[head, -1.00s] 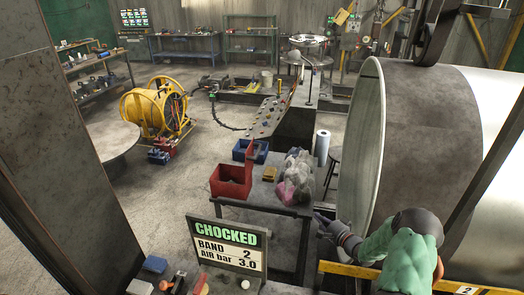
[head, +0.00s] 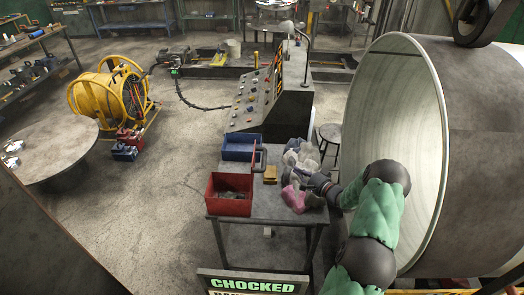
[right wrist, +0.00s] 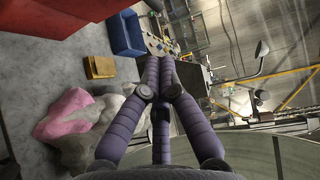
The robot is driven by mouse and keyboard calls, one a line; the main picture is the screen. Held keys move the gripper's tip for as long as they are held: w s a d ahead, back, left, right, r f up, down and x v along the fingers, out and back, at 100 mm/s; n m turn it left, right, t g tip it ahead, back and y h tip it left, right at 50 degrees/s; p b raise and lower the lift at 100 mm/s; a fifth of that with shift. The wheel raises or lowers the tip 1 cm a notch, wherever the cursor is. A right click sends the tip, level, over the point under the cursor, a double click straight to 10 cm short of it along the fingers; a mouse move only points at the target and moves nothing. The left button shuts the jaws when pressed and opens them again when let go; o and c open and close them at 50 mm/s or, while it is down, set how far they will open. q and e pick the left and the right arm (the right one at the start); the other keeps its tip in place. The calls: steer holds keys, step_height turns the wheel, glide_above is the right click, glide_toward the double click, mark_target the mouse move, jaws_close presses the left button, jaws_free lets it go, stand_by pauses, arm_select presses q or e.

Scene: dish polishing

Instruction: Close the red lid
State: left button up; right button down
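A red box (head: 230,195) stands open on the left part of the grey work table, with small dark contents inside. A narrow red upright piece, apparently its raised lid (head: 254,155), shows nearly edge-on at its back right, with a dark curved bar beside it. In the right wrist view a red surface (right wrist: 72,18) fills part of the top left. My right gripper (head: 318,183) is over the table's right side, near the rags and apart from the red box. In the right wrist view its purple-grey fingers (right wrist: 161,64) come together with nothing visible between them. My left gripper is out of view.
Grey and pink rags (head: 294,198) lie below or beside my right gripper. A yellow block (head: 270,174) and a blue bin (head: 241,147) are on the table (head: 265,207). A large metal drum (head: 390,130) stands at right. Open floor lies left.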

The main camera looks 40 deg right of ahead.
steer(key=w+a+f+b, duration=0.1)
steer(key=w+a+b, duration=0.2)
steer(key=w, duration=0.9)
steer(key=shift+a+f, duration=0.25)
steer(key=shift+a, duration=0.1)
